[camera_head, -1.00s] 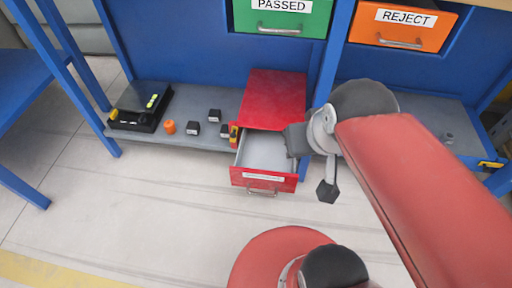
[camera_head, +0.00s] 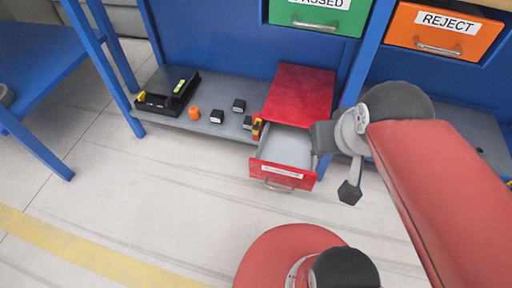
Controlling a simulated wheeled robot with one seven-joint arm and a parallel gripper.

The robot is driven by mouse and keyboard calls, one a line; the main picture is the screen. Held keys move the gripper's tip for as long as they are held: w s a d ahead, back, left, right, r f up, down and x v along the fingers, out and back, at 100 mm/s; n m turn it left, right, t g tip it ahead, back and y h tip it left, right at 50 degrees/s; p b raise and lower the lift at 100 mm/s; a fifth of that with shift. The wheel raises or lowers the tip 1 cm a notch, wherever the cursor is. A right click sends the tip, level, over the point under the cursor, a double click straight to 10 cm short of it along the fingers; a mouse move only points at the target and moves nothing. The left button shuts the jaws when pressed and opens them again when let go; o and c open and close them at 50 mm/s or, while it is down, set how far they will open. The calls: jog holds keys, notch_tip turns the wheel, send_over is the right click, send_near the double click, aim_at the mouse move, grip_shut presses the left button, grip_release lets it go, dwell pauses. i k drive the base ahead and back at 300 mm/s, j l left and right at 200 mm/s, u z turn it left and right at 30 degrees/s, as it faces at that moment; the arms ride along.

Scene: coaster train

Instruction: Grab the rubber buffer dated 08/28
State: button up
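Several small black blocks with pale tops sit on the low grey shelf: one at the back (camera_head: 239,105), one at the front (camera_head: 217,117) and one close to the red cabinet (camera_head: 247,122). They may be rubber buffers, but no date can be read at this size. The red cabinet (camera_head: 301,92) has its drawer (camera_head: 287,150) pulled open; the part of its grey inside that shows looks empty. My gripper (camera_head: 349,192) hangs right of the open drawer, above the floor. Its fingers are too small and dark to tell open from shut.
An orange cylinder (camera_head: 194,113) and a black tray (camera_head: 169,101) with yellow and green items are left on the shelf. A yellow and red item (camera_head: 257,128) is by the drawer's left side. Green (camera_head: 316,17) and orange (camera_head: 436,27) drawers are above. Blue posts frame the shelf; the floor in front is clear.

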aim_at(217, 116)
jog(key=i+j+z, duration=0.25)
jog(key=j, duration=0.15)
jog(key=i+j+z, duration=0.1)
jog(key=j+z, duration=0.2)
jog(key=i+j+z, duration=0.25)
jog(key=j, duration=0.3)
jog(key=j+z, duration=0.25)
jog(key=j, duration=0.2)
